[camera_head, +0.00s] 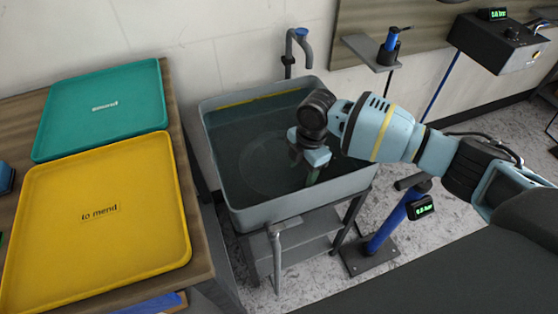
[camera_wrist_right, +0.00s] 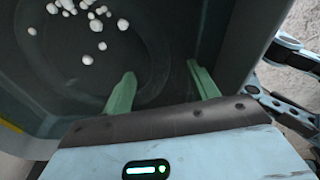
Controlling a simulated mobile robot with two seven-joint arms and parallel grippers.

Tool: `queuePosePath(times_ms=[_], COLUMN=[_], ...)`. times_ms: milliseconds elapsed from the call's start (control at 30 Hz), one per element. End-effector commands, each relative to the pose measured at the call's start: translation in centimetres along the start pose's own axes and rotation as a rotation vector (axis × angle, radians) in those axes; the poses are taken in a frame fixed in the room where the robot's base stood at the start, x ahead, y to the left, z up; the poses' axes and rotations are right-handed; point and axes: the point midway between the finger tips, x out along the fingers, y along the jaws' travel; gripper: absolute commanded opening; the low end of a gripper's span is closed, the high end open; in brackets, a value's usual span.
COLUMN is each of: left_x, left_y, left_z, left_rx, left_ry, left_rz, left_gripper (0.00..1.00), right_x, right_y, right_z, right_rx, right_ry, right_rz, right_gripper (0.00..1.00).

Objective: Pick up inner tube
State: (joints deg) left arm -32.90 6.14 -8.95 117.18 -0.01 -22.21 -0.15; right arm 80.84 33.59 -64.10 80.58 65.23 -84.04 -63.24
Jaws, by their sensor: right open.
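A grey sink-like tank (camera_head: 235,214) holds dark water. A faint dark ring, which looks like the inner tube (camera_head: 246,180), lies in the water left of my right gripper (camera_head: 310,174). The gripper reaches down into the right part of the tank. In the right wrist view its two green fingers (camera_wrist_right: 163,88) are spread apart with nothing between them. A dark curved band, probably the tube, shows beyond the fingers, but its edges are hard to make out. Several white bubbles (camera_wrist_right: 97,25) show at its upper left. My left gripper is not in view.
A teal tray (camera_head: 85,125) and a yellow "to mend" tray (camera_head: 90,240) lie on the wooden bench at left. A tap (camera_head: 300,36) stands behind the tank. A blue pump (camera_head: 385,230) stands on the floor at right.

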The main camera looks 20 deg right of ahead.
Motion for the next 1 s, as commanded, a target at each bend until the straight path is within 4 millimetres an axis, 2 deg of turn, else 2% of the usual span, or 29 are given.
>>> queuePosePath(times_ms=[67,400,700,767,1000], left_x=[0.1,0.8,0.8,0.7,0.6], left_y=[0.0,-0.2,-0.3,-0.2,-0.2], left_z=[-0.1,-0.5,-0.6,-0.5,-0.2], left_rx=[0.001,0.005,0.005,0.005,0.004], left_ry=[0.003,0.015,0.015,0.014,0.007], left_rz=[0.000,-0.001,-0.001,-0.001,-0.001], left_gripper=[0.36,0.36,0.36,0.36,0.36], right_x=[0.4,4.7,5.1,5.1,5.1], right_y=[0.0,0.3,0.4,0.4,0.4], right_z=[0.1,0.5,0.5,0.5,0.5], right_rx=[0.000,0.001,0.002,0.002,0.002], right_ry=[0.000,0.000,0.000,0.000,0.000], right_rz=[-0.001,-0.002,0.000,0.000,0.000], right_gripper=[0.59,0.59,0.59,0.54,0.23])
